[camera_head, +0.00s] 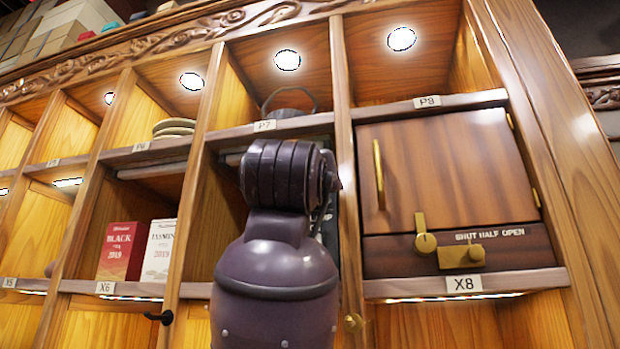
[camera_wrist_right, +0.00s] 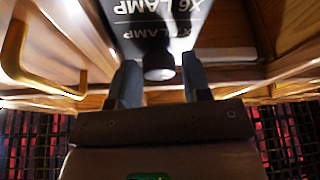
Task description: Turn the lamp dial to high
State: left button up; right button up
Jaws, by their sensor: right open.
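A dark panel (camera_wrist_right: 160,30) with upside-down white lettering, "X6 LAMP" and "X7 LAMP", fills the top middle of the right wrist view. A small round dark dial (camera_wrist_right: 159,67) stands out below the lettering, its face pale with glare. My right gripper (camera_wrist_right: 160,75) is open, with one finger on each side of the dial; I cannot tell whether either touches it. The dial's setting is not readable. In the head view my arm hides the right gripper and most of that compartment. My left gripper is in neither view.
A wooden door (camera_head: 445,170) with brass fittings closes the compartment above the X8 label (camera_head: 463,284). Its strip reads "SHUT HALF OPEN". A red box (camera_head: 120,251) and a white box (camera_head: 158,252) stand left of my arm. A brass handle (camera_wrist_right: 35,70) is close on the left in the wrist view.

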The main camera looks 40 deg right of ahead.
jog(key=c, duration=0.6)
jog(key=shift+c, duration=0.2)
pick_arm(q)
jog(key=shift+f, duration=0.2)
pick_arm(e)
jog(key=shift+m, duration=0.4)
pick_arm(q)
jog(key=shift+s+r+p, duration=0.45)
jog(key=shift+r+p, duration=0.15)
jog(key=shift+p, duration=0.35)
pick_arm(e)
jog(key=m+g, duration=0.3)
jog(key=m, duration=0.6)
jog(key=m+g, duration=0.4)
jog(key=m, duration=0.5)
jog(key=m+g, duration=0.3)
jog(key=m, duration=0.7)
jog(key=shift+w+a+r, duration=0.1)
jog(key=shift+r, duration=0.1)
